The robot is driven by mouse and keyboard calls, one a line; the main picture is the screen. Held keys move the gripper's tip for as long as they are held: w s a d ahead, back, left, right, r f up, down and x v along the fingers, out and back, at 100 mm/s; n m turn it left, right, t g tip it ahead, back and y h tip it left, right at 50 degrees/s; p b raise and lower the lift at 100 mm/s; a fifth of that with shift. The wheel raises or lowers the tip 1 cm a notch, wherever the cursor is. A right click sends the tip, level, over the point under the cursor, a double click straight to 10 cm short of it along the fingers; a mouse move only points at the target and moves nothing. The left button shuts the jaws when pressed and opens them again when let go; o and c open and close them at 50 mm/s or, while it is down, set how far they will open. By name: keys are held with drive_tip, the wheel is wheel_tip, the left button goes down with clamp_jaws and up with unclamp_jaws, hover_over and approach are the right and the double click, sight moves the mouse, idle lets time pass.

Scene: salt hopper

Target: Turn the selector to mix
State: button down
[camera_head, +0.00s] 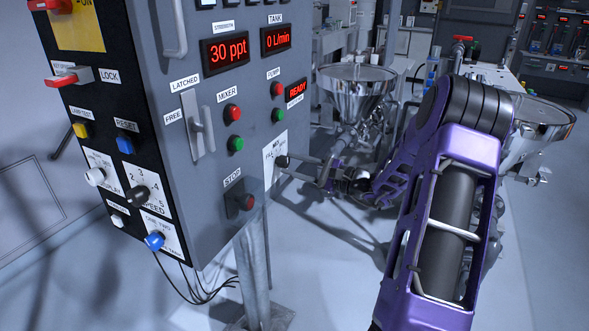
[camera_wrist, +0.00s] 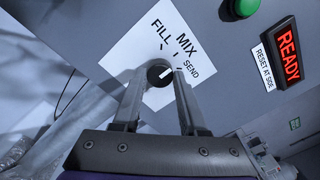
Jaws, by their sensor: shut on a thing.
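The selector is a small black knob (camera_wrist: 157,76) with a white mark. It sits on a white plate (camera_wrist: 125,55) lettered FILL, MIX and SEND. In the wrist view my gripper (camera_wrist: 160,78) has one finger on each side of the knob and is shut on it. The white mark shows on the right part of the knob; I cannot tell exactly which word it points to. In the head view my gripper (camera_head: 300,172) reaches from the right to the plate (camera_head: 270,165) on the cabinet's grey face, and the knob is small there.
The grey control cabinet (camera_head: 215,110) carries red and green buttons, a latch handle (camera_head: 197,125) and a STOP button (camera_head: 246,201). A READY display (camera_wrist: 288,53) is right of the plate. A steel hopper (camera_head: 355,80) stands behind my arm. Open floor lies below.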

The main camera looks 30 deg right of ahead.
idle(0.3)
drive_tip(key=shift+c, duration=2.2)
unclamp_jaws()
drive_tip(key=p+v, duration=0.1)
drive_tip(key=v, duration=1.6)
drive_tip(key=shift+s, duration=0.2)
drive_tip(key=shift+w, duration=0.1)
